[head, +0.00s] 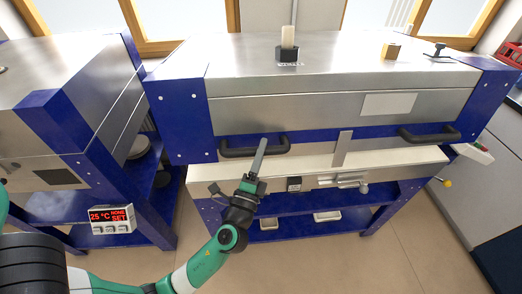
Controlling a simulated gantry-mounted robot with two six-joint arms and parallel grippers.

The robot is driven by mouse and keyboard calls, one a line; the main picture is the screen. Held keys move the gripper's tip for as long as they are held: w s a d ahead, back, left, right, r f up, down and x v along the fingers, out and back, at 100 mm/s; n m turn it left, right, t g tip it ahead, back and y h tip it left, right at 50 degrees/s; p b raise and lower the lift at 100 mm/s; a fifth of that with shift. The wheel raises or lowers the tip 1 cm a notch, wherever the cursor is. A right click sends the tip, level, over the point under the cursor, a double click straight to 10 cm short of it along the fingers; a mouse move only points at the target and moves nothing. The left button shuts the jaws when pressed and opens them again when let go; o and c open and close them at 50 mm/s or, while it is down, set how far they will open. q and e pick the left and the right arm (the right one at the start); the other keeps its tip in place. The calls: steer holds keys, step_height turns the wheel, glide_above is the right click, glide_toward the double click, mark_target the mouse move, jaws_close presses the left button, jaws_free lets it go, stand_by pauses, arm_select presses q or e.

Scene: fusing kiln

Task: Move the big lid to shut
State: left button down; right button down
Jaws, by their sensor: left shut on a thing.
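The big lid (290,108) is the steel and blue upper body of the kiln in the middle. It stands slightly raised, with a gap between its lower edge and the pale kiln base (400,163). Two dark bar handles are on its front, a left handle (230,153) and a right handle (430,136). My left gripper (261,152) is at the right part of the left handle, shut on it, with its fingers pointing up. The fingers hide part of that handle. My right gripper is not in view.
A second kiln (60,90) stands at the left, with a red-lit controller (110,216) below it. A latch (345,182) sits on the base front. Blue shelving (330,218) is underneath. A grey cabinet is at the right. The floor in front is clear.

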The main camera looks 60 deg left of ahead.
arm_select(q)
step_height(320, 180, down, 13)
steer(key=b, duration=1)
steer(key=shift+s+d, duration=0.15)
steer(key=shift+d, duration=0.2)
steer(key=c, duration=0.6)
jaws_free()
steer(key=shift+c, duration=0.2)
steer(key=shift+o, duration=0.2)
steer(key=shift+d+r, duration=0.1)
steer(key=shift+r, duration=0.05)
steer(key=shift+r, duration=0.15)
steer(key=shift+d, duration=0.1)
